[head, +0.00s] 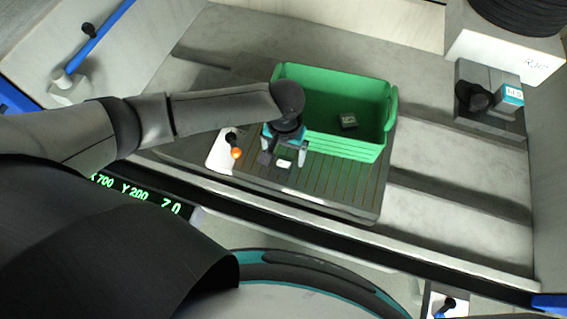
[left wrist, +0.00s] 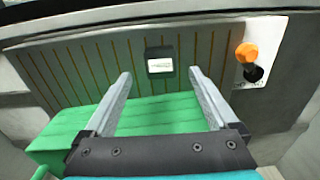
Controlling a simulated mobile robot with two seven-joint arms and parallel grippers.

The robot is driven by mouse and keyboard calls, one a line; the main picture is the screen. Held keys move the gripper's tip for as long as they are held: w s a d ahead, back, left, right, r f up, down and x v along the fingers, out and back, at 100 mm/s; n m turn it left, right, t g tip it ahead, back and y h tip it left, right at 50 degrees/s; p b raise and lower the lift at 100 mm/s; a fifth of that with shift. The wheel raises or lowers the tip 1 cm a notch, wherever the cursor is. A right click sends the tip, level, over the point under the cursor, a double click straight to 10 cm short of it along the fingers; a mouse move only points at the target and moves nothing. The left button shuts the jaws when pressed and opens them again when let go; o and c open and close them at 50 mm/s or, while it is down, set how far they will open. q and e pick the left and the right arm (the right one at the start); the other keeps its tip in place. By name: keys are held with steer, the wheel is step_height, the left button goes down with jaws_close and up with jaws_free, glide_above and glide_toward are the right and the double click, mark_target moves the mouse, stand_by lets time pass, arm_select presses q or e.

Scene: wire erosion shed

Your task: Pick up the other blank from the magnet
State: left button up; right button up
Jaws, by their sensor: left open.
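The blank on the magnet is a small dark block with a pale top label (head: 283,163). It lies on the striped magnet plate (head: 335,192), in front of the green crate (head: 362,150). My left gripper (head: 284,156) is open above the plate near this blank. In the left wrist view the blank (left wrist: 160,67) shows just beyond the gap between the two spread fingertips (left wrist: 160,75), with nothing held. A second dark blank (head: 348,121) lies inside the crate. My right gripper is not in view.
A white panel with an orange knob (head: 236,153) sits at the plate's left end; the knob shows in the left wrist view (left wrist: 247,52). The crate wall stands close behind the gripper. A dark fixture (head: 490,105) stands at right. The plate's right part is clear.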

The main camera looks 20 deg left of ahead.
mark_target(284, 163)
arm_select(q)
steer(key=shift+s+f, duration=0.1)
steer(key=shift+f, duration=1.85)
steer(key=shift+a, duration=0.1)
steer(key=shift+c, duration=0.2)
jaws_close()
